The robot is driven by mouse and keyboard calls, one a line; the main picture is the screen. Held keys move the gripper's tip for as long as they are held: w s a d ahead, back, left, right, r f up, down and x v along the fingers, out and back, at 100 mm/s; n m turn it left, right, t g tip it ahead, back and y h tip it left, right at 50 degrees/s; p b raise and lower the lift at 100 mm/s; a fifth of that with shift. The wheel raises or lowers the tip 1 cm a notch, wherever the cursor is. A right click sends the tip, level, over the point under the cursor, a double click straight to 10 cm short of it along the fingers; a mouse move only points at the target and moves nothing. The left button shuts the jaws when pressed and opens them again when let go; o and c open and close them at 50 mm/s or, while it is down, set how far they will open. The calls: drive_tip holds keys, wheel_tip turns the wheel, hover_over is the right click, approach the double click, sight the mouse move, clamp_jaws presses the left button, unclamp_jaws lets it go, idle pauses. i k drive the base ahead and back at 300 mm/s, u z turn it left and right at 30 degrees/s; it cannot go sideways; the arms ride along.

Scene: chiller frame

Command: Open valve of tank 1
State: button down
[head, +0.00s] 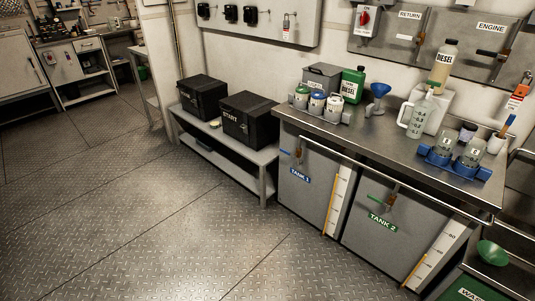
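Tank 1 (305,202) is a grey front under the metal counter, right of the middle in the head view, with a blue "TANK 1" label. Its valve (298,157) sits near the top of that front. A small blue handle (285,152) sticks out to the left of the valve. The valve is small in the picture, and I cannot tell whether it is open or closed. My gripper is not in view.
A rail (345,163) runs along the counter front, near the valve. Tank 2 (378,238), with a green-handled valve (387,203), is to the right. A low bench (222,148) with black boxes stands left. The plate floor (150,220) in front is clear.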

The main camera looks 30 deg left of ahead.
sight(287, 153)
drive_tip(key=u, duration=0.75)
drive_tip(key=i, duration=0.6)
drive_tip(key=u, duration=1.15)
drive_tip(key=i, duration=1.5)
drive_tip(key=z, duration=0.85)
drive_tip(key=i, duration=0.6)
drive_tip(key=u, duration=0.4)
drive_tip(key=k, duration=0.6)
drive_tip(key=z, duration=0.65)
